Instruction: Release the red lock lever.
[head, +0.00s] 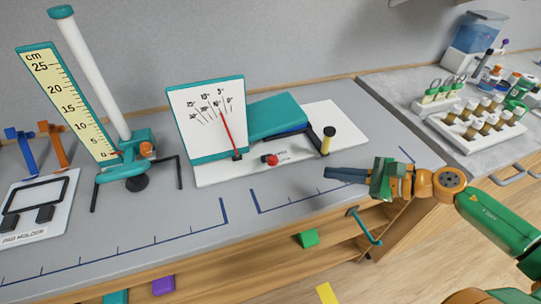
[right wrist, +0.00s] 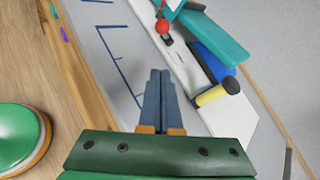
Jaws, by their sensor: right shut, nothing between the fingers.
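The red lock lever shows as a red ball knob (head: 272,160) on the front of a white base plate (head: 215,176), right of the dial's foot. The knob also shows at the top of the right wrist view (right wrist: 163,27). My right gripper (head: 328,172) is shut and empty, with its fingertips to the right of the knob and apart from it. It also shows from behind in the right wrist view (right wrist: 160,72). A black arm with a yellow grip (head: 326,142) stands at the right of the base plate. My left gripper is not in view.
A dial board with a red needle (head: 226,132) and a teal block (head: 285,117) stand on the plate. A tall cm scale (head: 68,103) stands to the left. A vial rack (head: 478,122) is at right. The grey bench front is mostly clear.

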